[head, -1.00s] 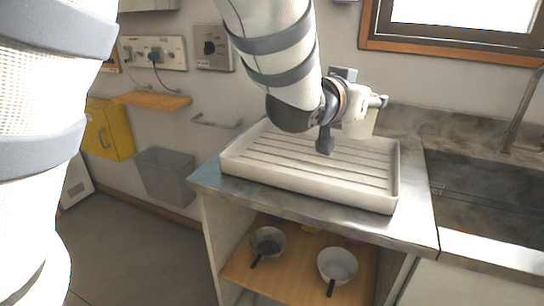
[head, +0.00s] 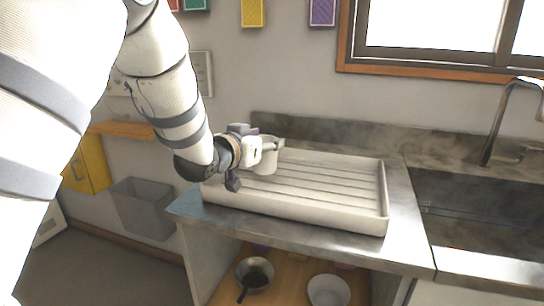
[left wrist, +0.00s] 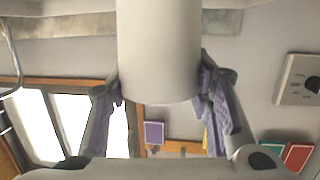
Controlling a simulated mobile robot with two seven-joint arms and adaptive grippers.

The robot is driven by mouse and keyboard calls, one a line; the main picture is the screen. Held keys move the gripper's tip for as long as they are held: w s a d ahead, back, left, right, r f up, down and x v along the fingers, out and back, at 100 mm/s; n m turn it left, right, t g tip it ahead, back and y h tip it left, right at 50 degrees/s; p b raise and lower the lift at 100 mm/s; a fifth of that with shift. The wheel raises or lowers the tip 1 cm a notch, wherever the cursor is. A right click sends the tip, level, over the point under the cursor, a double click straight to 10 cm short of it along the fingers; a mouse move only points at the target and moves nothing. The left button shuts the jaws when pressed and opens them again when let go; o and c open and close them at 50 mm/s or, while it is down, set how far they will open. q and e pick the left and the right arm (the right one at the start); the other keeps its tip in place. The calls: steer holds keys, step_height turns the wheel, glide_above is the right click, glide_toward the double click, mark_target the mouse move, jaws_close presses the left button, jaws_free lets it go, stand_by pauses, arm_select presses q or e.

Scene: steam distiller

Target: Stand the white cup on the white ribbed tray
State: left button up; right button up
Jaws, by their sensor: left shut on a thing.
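The white cup (head: 269,164) is held at the left part of the white ribbed tray (head: 310,211) in the head view. My left gripper (head: 265,148) is shut on it, with the arm coming in from the left. In the left wrist view the cup (left wrist: 158,50) fills the space between the two purple-padded fingers. In the head view it looks about upright. I cannot tell whether its base touches the tray or hangs just above it. The tray's ribbed floor to the right of the cup is bare. My right gripper is not in view.
The tray stands on a grey counter (head: 408,225) beside a dark sink (head: 470,205) with a tap (head: 495,130). A grey bin (head: 142,208) stands at the left.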

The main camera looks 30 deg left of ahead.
mark_target(264, 155)
arm_select(q)
step_height(264, 155, down, 4)
steer(key=shift+r, duration=0.45)
steer(key=shift+f, duration=0.2)
steer(key=o, duration=1)
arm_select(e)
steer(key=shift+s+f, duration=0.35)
